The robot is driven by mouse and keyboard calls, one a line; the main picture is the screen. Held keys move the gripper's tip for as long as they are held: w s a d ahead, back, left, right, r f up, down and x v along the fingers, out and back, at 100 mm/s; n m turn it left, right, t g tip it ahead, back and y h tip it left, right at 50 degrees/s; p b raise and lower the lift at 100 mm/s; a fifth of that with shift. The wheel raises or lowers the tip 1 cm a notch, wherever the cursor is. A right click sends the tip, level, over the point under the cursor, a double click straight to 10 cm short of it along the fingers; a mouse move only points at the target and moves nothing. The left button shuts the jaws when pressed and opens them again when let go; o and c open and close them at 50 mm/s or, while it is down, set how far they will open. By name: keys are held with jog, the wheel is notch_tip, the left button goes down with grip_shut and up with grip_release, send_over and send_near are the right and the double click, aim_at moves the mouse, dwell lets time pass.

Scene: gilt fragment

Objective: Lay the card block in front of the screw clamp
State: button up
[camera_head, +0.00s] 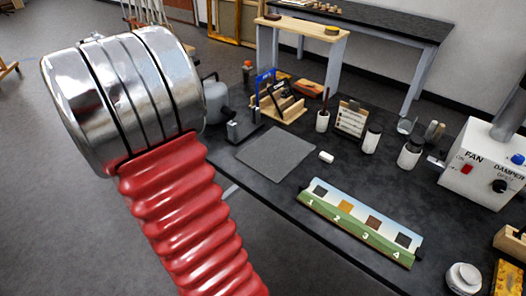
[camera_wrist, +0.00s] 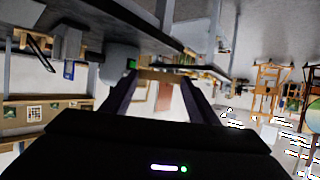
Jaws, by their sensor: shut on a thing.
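In the wrist view my gripper (camera_wrist: 162,78) has its two dark fingers shut on a small tan thing (camera_wrist: 163,75), seen edge-on between the tips. It may be the card block; most of it is hidden. It is held away from the worktop. The gripper and the held thing do not show in the head view. I cannot pick out the screw clamp with certainty. A blue upright frame (camera_head: 264,77) at a wooden rack (camera_head: 281,107), at the back of the dark bench, could be it.
The dark bench (camera_head: 285,205) holds a grey mat (camera_head: 275,152) with a clear surface, a small white cylinder (camera_head: 326,157), a numbered swatch strip (camera_head: 360,222), several jars and a fan control box (camera_head: 486,170). The left of the head view is blocked close up.

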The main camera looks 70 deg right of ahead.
jog(key=s+d+r+m+g+h, duration=0.1)
jog(key=s+d+m+g, duration=0.4)
jog(key=s+d, duration=0.65)
jog(key=m+g, duration=0.5)
jog(key=g, duration=0.1)
send_over(264, 161)
jog(key=shift+s+a+r, duration=0.1)
jog(key=shift+r, duration=0.05)
jog(key=shift+f, duration=2.9)
jog(key=shift+f, duration=2.1)
jog(key=shift+f+y, duration=0.3)
jog(key=shift+f, duration=0.05)
